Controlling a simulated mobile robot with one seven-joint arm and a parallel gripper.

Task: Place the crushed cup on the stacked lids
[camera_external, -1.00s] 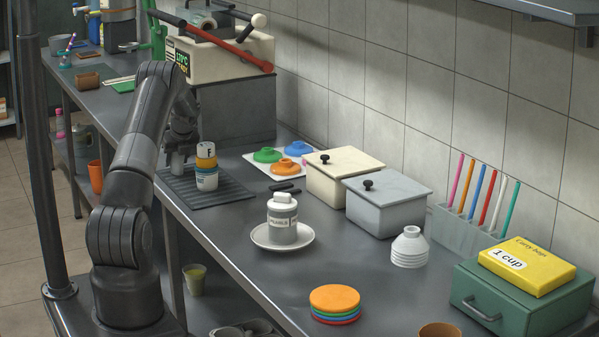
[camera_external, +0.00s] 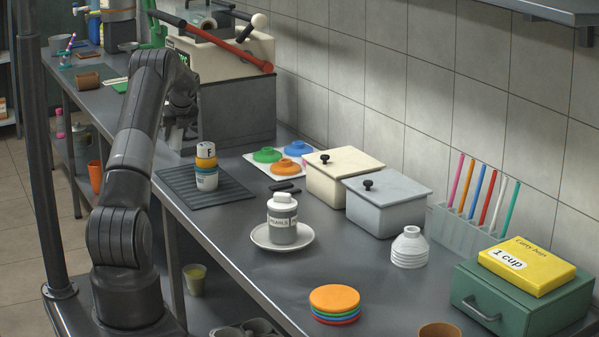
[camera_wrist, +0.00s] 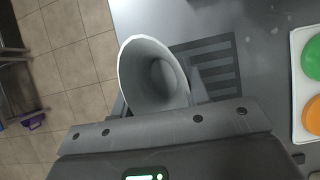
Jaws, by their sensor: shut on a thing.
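My gripper (camera_wrist: 158,112) is shut on a pale grey cup (camera_wrist: 138,90). The cup's open mouth faces the wrist camera and looks oval; I cannot tell how crushed it is. The stacked lids (camera_external: 335,298), with an orange one on top, lie flat at the counter's front, far to the right of my gripper. A white ribbed, squashed-looking piece (camera_external: 409,250) stands right of them, further back.
A labelled jar (camera_external: 282,222) on a white plate (camera_external: 254,238) stands between my gripper and the stacked lids. Two lidded boxes (camera_external: 385,208) line the wall. The counter left of the lids is clear.

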